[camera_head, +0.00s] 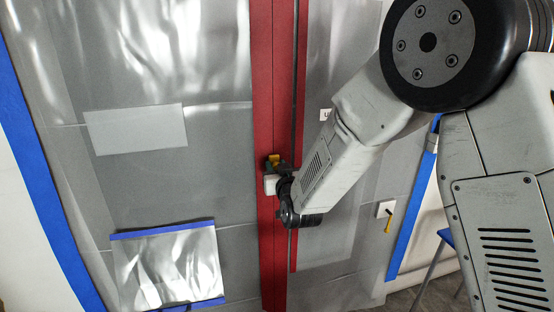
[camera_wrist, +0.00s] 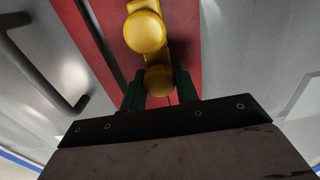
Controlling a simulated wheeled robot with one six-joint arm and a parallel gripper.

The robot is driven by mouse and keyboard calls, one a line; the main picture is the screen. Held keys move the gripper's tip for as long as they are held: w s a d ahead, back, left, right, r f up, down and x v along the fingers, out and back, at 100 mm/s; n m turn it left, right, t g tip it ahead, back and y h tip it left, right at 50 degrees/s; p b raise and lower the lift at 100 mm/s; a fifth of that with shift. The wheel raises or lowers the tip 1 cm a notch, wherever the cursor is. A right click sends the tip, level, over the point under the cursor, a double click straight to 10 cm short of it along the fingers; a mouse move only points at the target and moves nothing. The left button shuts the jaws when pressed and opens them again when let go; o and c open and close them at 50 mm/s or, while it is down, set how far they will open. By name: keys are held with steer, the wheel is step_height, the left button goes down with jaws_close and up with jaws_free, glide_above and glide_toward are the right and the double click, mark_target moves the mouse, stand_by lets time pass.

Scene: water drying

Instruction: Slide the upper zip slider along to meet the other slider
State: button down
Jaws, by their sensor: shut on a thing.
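A red zip strip (camera_head: 265,110) with a dark seam runs down the clear plastic sheet; it also shows in the wrist view (camera_wrist: 190,40). My gripper (camera_head: 277,166) is at the strip, a little below mid-height. In the wrist view its two green fingers (camera_wrist: 159,86) are shut on a yellow rounded piece, the zip slider (camera_wrist: 158,79). A second yellow rounded piece (camera_wrist: 144,32) is close beyond the fingertips. I cannot tell whether it is the other slider or part of the same one. In the head view only a small bit of yellow shows; my wrist hides the rest.
Blue tape edges the sheet at left (camera_head: 35,140) and right (camera_head: 405,240). A white label (camera_head: 136,129) and a blue-taped clear patch (camera_head: 170,266) are on the left. A dark handle (camera_wrist: 45,75) shows in the wrist view.

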steer(key=c, duration=1.1)
jaws_free()
steer(key=v, duration=0.8)
steer(key=shift+r, duration=0.1)
steer(key=shift+w, duration=0.1)
